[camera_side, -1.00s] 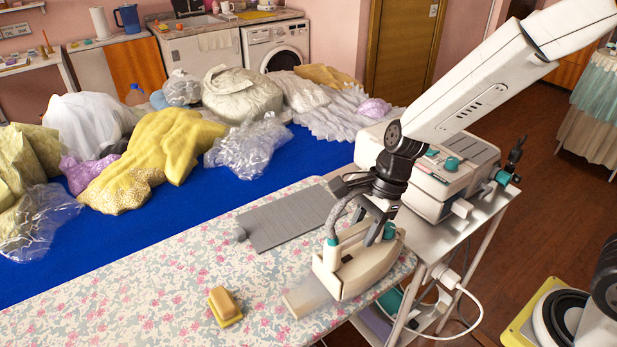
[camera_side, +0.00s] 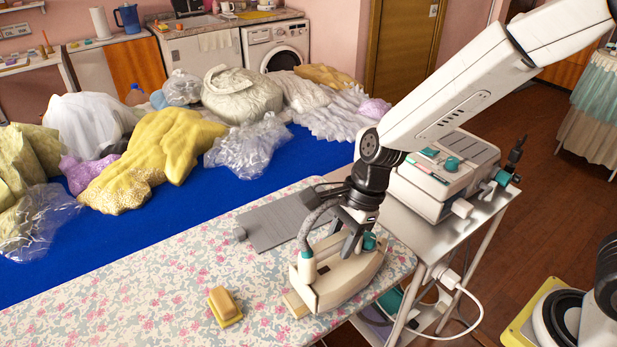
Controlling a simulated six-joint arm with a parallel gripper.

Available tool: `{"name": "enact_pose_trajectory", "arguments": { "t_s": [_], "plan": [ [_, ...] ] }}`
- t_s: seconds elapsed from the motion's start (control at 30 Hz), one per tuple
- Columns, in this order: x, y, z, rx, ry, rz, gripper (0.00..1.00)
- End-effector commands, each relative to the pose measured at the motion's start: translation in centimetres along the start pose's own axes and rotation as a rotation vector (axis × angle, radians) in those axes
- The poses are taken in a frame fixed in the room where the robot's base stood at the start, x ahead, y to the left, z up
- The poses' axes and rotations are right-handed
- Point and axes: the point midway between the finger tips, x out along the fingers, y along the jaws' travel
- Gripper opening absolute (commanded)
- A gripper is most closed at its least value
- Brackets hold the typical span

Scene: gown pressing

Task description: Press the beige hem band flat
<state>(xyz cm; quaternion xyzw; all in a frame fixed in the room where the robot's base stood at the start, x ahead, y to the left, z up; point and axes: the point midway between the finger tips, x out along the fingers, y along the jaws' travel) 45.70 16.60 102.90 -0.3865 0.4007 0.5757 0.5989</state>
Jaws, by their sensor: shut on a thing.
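The cream iron (camera_side: 338,277) with teal parts is over the right part of the floral ironing board (camera_side: 150,285). My gripper (camera_side: 358,238) is above it, shut on its handle. The beige hem band (camera_side: 294,305) shows only as a short end at the iron's left front. The iron hides the rest of it. I cannot tell from this view whether the iron's sole touches the band.
A yellow sponge-like block (camera_side: 225,306) lies left of the iron. A grey mat (camera_side: 285,220) lies behind it. A blue table (camera_side: 215,205) holds a yellow gown (camera_side: 165,150) and several bagged garments. A metal cart (camera_side: 425,240) with a white machine (camera_side: 445,170) stands right.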

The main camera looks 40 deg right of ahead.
Motion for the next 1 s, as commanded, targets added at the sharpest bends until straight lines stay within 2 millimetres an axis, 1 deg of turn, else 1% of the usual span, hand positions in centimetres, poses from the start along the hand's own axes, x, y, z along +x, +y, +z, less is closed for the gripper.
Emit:
{"name": "enact_pose_trajectory", "arguments": {
  "t_s": [0.37, 0.57, 1.0],
  "plan": [
    [0.0, -0.1, 0.3, -0.001, -0.001, -0.002, 0.0],
    [0.5, 0.0, 1.2, -0.002, -0.001, 0.0, 0.0],
    [1.7, -0.1, 3.9, -0.002, -0.001, -0.001, 0.0]
  ]
}}
